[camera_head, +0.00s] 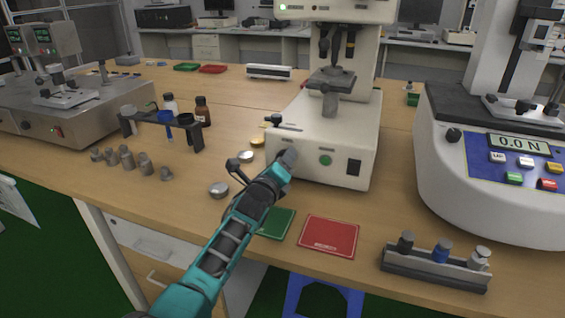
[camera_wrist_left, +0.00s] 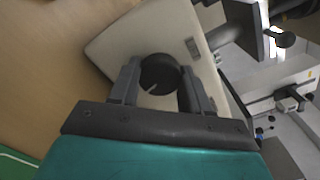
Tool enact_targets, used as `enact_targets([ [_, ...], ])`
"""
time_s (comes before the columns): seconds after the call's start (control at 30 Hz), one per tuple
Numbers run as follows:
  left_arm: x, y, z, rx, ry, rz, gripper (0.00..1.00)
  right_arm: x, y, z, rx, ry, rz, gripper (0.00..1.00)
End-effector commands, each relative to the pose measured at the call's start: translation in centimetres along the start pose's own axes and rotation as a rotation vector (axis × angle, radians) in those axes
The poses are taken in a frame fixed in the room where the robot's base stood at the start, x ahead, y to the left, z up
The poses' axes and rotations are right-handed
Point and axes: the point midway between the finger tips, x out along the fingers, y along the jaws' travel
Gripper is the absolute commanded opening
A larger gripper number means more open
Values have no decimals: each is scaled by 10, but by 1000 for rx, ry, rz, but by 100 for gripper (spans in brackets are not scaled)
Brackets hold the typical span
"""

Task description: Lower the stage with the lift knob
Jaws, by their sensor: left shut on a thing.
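The white test machine (camera_head: 326,135) stands at the middle of the bench, with its small grey stage (camera_head: 331,80) on a post above the base. In the left wrist view, the round black lift knob (camera_wrist_left: 160,73) with a white pointer mark sits on the machine's pale base (camera_wrist_left: 130,40). My left gripper (camera_head: 287,160) is at the base's left side, its fingers on either side of the knob and shut on it. My right gripper is not in view.
A force tester (camera_head: 500,150) with a 0.0 N display stands at the right. A green mat (camera_head: 277,222) and a red mat (camera_head: 329,236) lie in front, beside a rack (camera_head: 434,270). Small metal weights (camera_head: 128,160) and a bottle rack (camera_head: 190,140) are at the left.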

Motion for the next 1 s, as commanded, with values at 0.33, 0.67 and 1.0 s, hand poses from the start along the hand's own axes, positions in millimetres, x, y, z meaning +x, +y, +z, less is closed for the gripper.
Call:
enact_targets([
  [0.33, 0, 1, -1, -5, 2, 1, 16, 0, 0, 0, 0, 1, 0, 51],
  [0.67, 0, 0, -1, -5, 1, 1, 73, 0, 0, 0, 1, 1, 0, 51],
  [1.0, -4, 0, 0, -4, 0, 1, 73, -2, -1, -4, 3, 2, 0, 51],
])
